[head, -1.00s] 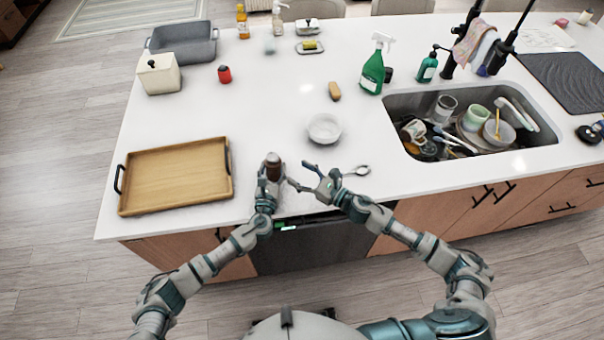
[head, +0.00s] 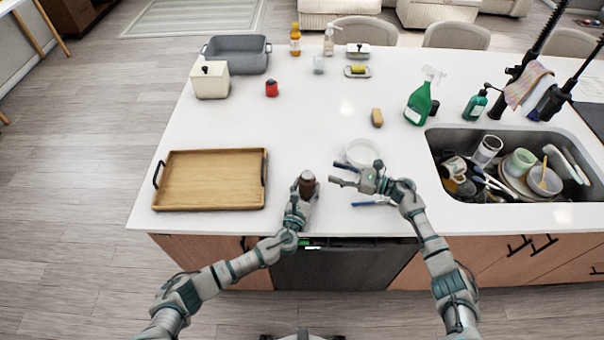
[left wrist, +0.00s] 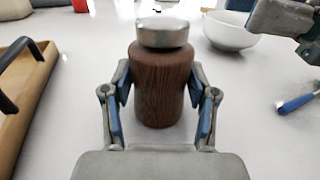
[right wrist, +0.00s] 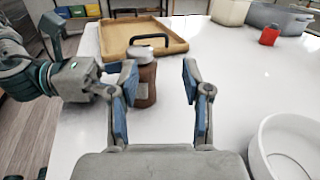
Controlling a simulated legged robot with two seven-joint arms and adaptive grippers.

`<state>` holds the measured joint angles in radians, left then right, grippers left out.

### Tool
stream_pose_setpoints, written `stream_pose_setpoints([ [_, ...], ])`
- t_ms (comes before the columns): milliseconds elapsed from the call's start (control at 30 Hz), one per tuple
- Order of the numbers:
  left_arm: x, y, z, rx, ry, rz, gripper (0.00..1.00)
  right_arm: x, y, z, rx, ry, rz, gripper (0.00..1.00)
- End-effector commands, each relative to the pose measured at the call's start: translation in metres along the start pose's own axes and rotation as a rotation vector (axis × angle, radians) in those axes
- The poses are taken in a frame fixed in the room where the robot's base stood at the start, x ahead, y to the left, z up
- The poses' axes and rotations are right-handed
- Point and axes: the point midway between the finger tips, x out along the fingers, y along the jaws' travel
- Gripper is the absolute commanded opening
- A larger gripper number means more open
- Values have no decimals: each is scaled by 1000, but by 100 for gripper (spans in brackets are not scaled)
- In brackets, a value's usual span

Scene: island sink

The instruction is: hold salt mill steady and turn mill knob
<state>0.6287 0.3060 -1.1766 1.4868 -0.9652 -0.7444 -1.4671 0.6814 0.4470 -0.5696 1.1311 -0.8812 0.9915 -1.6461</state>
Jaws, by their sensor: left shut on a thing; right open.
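The salt mill (left wrist: 158,85) is a dark wood-grained cylinder, upright on the white counter near its front edge. Its silver mill knob (left wrist: 162,32) sits on top. In the head view the mill (head: 307,183) stands at the end of my left arm. My left gripper (left wrist: 160,110) is shut on the mill's body, one finger on each side. My right gripper (right wrist: 158,95) is open and empty, to the right of the mill in the head view. In the right wrist view the mill (right wrist: 143,82) shows beyond the left finger, which partly covers it.
A wooden tray (head: 210,205) lies to the left of the mill. A white bowl (right wrist: 290,150) stands close to my right gripper. A blue-handled utensil (left wrist: 296,103) lies on the counter. The sink (head: 440,190) full of dishes is at the right.

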Motion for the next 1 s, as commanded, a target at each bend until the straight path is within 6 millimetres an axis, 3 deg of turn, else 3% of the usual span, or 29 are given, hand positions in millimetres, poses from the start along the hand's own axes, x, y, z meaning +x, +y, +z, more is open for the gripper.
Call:
stream_pose_setpoints([
  [367,-1,0,-1,1,3,1,16,2,12,-9,97,15,207,48],
  [800,-1,0,-1,0,3,0,16,85,30,-9,97,15,209,48],
  [1000,-1,0,-1,1,3,0,16,108,34,-10,98,16,207,48],
])
